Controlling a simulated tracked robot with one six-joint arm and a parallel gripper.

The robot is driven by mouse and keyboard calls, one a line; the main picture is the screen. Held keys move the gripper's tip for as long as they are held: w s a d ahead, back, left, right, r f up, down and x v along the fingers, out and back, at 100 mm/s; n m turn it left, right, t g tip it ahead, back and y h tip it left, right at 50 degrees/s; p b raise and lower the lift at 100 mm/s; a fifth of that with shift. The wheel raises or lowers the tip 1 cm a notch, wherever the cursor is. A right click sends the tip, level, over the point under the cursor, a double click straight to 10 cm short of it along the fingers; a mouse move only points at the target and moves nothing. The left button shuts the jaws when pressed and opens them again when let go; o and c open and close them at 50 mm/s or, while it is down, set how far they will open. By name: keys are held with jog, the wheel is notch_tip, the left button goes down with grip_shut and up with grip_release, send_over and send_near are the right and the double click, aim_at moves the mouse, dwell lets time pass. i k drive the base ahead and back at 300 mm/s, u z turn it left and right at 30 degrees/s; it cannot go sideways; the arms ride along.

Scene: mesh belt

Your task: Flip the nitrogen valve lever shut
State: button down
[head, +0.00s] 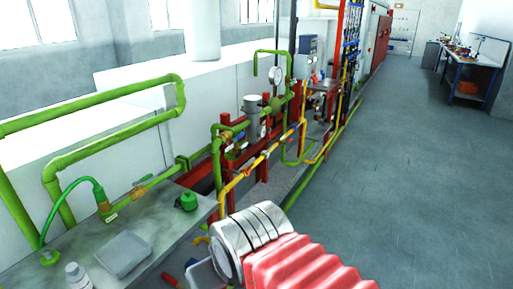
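The frames do not show which valve is the nitrogen one; the labels are too small to read. On the green pipe at the left, a brass valve (139,194) has a small green lever (140,181) above it. Another brass fitting (104,208) sits at the end of a curved green hose (72,186), with a small white tag beside it. More brass fittings show on the green and yellow pipes by the red frame. A silver ribbed joint and red bellows, seemingly part of my arm, fill the bottom middle. My gripper's fingers are not visible.
A grey bench (160,232) at the lower left holds a shallow tray (122,254), a white bottle (76,276) and a green cap-like object (187,200). A yellow pipe (236,184) runs along the red frame (233,128). The grey floor (400,170) on the right is clear.

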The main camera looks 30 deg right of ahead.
aim_at(242, 135)
jog(key=k, duration=0.75)
jog(key=z, duration=0.45)
jog(key=i, duration=2)
jog(key=u, duration=0.65)
